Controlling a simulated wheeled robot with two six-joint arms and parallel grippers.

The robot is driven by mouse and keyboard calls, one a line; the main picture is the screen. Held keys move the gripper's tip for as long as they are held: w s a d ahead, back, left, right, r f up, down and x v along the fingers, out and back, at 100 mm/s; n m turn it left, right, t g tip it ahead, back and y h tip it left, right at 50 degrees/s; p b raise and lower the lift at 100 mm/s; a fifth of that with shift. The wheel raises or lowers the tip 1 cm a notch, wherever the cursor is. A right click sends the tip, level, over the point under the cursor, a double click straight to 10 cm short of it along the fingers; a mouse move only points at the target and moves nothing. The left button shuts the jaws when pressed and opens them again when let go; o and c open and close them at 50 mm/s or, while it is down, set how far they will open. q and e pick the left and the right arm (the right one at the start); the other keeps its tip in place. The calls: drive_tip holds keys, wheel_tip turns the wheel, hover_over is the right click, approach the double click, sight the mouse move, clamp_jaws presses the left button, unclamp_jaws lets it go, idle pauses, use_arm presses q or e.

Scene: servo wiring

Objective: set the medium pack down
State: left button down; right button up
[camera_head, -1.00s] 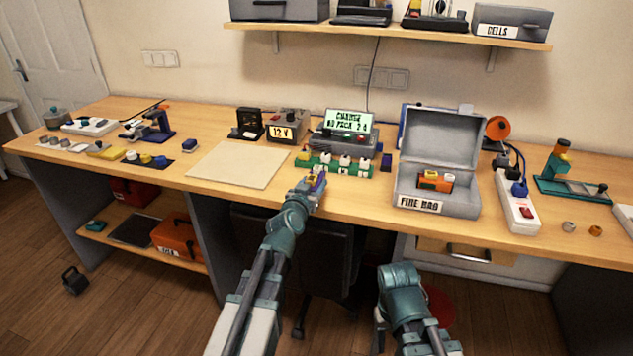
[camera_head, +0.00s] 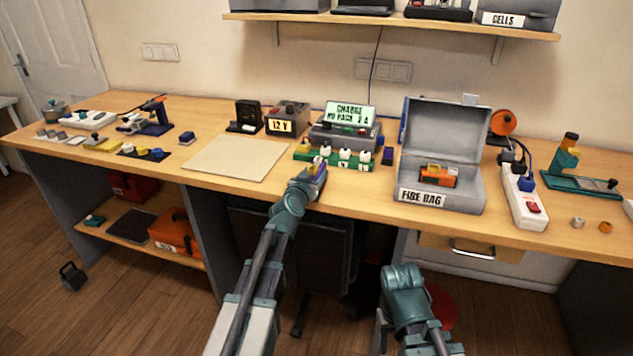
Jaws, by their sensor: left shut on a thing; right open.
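My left gripper (camera_head: 314,178) is shut on a small purple pack (camera_head: 319,172), which I take to be the medium pack. The gripper covers most of it. It is at the table's front edge, just in front of the green board (camera_head: 335,160) with several white-topped pieces. I cannot tell whether the pack touches the tabletop.
A bare pale mat (camera_head: 236,158) lies left of the green board. A charger with a lit screen (camera_head: 349,116) stands behind the board, a 12 V supply (camera_head: 287,119) to its left. A white power strip (camera_head: 524,199) is right of the fire bag.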

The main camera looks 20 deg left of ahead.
use_arm(q)
drive_tip(key=shift+f, duration=0.15)
use_arm(e)
drive_tip(key=shift+f, duration=0.15)
use_arm(q)
drive_tip(key=shift+f, duration=0.15)
drive_tip(key=shift+c, duration=1)
unclamp_jaws()
use_arm(e)
drive_tip(key=shift+f, duration=0.1)
